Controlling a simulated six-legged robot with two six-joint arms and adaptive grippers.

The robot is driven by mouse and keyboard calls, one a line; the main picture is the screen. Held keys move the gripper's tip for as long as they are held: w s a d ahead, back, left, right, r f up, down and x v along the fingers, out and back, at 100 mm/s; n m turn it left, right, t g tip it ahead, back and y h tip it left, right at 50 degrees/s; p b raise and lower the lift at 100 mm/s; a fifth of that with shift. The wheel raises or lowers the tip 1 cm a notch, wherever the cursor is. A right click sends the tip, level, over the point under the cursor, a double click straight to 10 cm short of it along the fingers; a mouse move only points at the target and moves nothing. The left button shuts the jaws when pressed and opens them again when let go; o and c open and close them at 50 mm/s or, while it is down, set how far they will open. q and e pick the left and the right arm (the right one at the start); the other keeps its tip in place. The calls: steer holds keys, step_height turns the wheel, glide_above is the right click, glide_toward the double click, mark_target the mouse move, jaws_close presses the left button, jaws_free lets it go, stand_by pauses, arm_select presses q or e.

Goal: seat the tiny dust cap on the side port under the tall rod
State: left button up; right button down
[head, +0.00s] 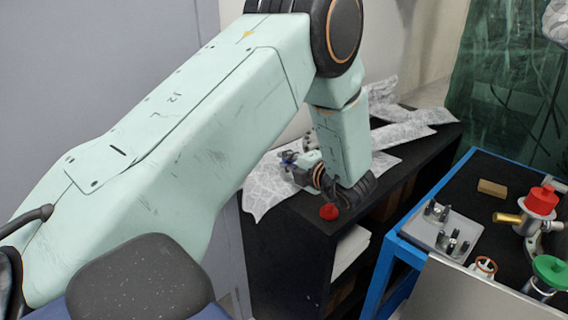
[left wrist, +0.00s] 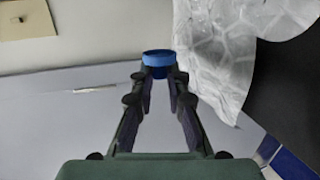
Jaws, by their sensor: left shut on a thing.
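My left gripper (left wrist: 159,78) is shut on a small round blue cap (left wrist: 159,57) in the left wrist view, held between the fingertips. In the head view my left gripper (head: 291,161) is small and partly hidden by its own wrist, above the black shelf top, with a bit of blue at its tip. A metal fitting (head: 528,227) with a brass side port (head: 507,218) and a red top stands on the blue-framed table at the right. No tall rod can be made out. My right gripper is not in view.
Crumpled patterned wrapping (head: 265,185) lies on the black shelf (head: 290,215), with a red knob-like thing (head: 329,212) near its edge. On the table are a grey plate with metal fittings (head: 420,232), a tan block (head: 492,188) and a green-topped part (head: 549,270).

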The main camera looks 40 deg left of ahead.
arm_select(q)
steer(key=shift+w+a+f, duration=0.1)
steer(key=shift+w, duration=0.6)
steer(key=shift+w+d+b, duration=0.2)
steer(key=shift+w+b, duration=0.05)
steer(key=shift+w, duration=0.3)
steer(key=shift+w+d+b, duration=0.15)
steer(key=shift+w+b, duration=0.1)
steer(key=shift+w, duration=0.25)
steer(key=shift+w+a, duration=0.2)
steer(key=shift+w, duration=0.3)
steer(key=shift+d, duration=0.2)
steer(key=shift+a, duration=0.1)
steer(key=shift+w+b, duration=0.45)
steer(key=shift+w, duration=0.15)
stand_by(0.3)
steer(key=o, duration=0.8)
